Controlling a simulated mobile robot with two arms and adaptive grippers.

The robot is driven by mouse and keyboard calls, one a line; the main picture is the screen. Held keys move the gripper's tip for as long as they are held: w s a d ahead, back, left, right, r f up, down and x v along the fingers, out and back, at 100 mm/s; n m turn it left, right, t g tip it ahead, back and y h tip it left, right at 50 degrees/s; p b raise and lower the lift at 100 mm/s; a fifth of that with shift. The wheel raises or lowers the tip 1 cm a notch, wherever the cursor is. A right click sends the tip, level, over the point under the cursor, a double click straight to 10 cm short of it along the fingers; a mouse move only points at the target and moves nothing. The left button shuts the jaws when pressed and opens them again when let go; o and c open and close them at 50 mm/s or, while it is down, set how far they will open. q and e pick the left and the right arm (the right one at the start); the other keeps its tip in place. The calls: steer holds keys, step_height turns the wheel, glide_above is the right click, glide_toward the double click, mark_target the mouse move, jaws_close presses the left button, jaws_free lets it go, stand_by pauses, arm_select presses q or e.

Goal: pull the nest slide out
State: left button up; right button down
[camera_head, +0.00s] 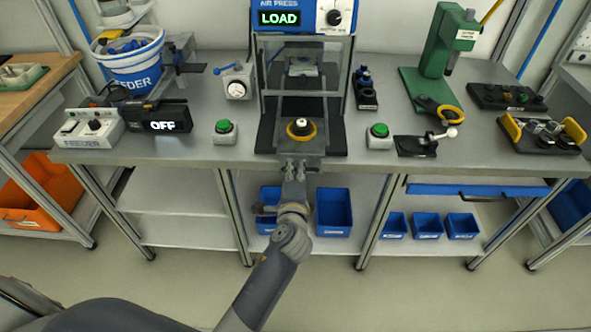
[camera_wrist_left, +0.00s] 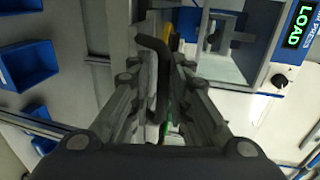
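The nest slide (camera_head: 301,143) sits in front of the air press's guard frame, near the bench's front edge. It carries a nest with a yellow ring (camera_head: 312,133) and a pale part in its middle. My left gripper (camera_head: 298,163) is at the front end of the slide, by the bench edge. In the left wrist view, a dark bent handle (camera_wrist_left: 158,65) lies between the fingers of my left gripper (camera_wrist_left: 158,85). A gap shows between the fingers and the handle, so the gripper looks open around it. My right gripper is not in view.
The air press (camera_head: 335,15) reads LOAD. Green buttons stand left (camera_head: 225,131) and right (camera_head: 379,136) of the slide. The feeder box (camera_head: 165,118) reads OFF. A small clamp fixture (camera_head: 416,146) stands to the right. Blue bins (camera_head: 334,212) are on the shelf below.

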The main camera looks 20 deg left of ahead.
arm_select(q)
steer(key=v, duration=0.7)
steer(key=shift+s, duration=0.25)
steer(key=shift+d, duration=0.1)
steer(key=s+d+f+n+g+h, duration=0.15)
steer(key=s+f, duration=0.25)
steer(key=f, duration=0.7)
steer(key=s+f+n+g+h, duration=0.1)
steer(key=s+f+g, duration=0.25)
steer(key=f, duration=0.75)
steer(key=s+d+f+n+g+h, duration=0.15)
steer(key=s+f, duration=0.35)
steer(key=f, duration=0.6)
steer(key=s+a+f+n+g, duration=0.2)
steer(key=s+f, duration=0.4)
steer(key=s, duration=0.4)
steer(key=s+a+f+n+g, duration=0.3)
steer(key=s+a+f, duration=0.2)
steer(key=s, duration=0.5)
steer(key=s+a+f+n+g, duration=0.2)
steer(key=s+a+f+n, duration=0.1)
steer(key=s+f, duration=0.5)
steer(key=s, duration=0.3)
steer(key=shift+a+n, duration=0.3)
steer(key=shift+a, duration=0.05)
steer(key=shift+g, duration=0.25)
